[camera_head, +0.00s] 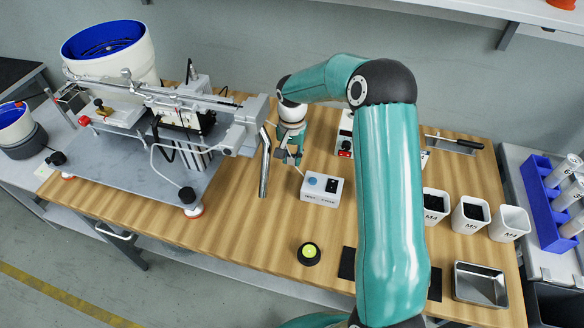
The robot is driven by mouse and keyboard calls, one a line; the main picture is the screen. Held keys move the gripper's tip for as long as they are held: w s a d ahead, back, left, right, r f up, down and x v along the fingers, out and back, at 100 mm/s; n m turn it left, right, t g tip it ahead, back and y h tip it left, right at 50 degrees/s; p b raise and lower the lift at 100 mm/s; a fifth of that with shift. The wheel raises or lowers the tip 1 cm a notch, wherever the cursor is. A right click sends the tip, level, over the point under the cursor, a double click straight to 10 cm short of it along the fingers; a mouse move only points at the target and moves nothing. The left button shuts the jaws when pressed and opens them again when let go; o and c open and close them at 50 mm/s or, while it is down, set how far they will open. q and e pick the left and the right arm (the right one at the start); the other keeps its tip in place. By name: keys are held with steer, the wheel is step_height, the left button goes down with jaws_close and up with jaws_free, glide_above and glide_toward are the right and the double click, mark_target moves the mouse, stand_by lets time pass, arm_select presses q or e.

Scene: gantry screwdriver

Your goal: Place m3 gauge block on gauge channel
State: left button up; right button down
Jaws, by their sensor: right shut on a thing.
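My right gripper (287,157) reaches over the wooden table, just right of the gantry machine, pointing down. It is shut on a small dark thing that its fingers mostly hide; I take this to be the m3 gauge block, but no label shows. The gantry screwdriver machine (178,104) stands at the left with its long rail and grey end housing. A shiny slanted metal channel or tube (265,168) is at its right end, just left of the gripper and apart from it. I cannot tell for sure which part is the gauge channel. My left gripper is not in view.
A white control box (321,188) with buttons stands close to the gripper. White cups (470,214), a metal tray (480,283) and a round black-and-yellow puck (309,253) are on the table (230,222). My right arm hides part of the table's middle.

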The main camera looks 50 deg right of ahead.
mark_target(292, 176)
steer(key=shift+f, duration=2.85)
steer(key=c, duration=1.4)
jaws_free()
steer(key=shift+f, duration=0.15)
steer(key=o, duration=0.4)
steer(key=shift+r+p, duration=0.2)
steer(key=shift+p, duration=0.1)
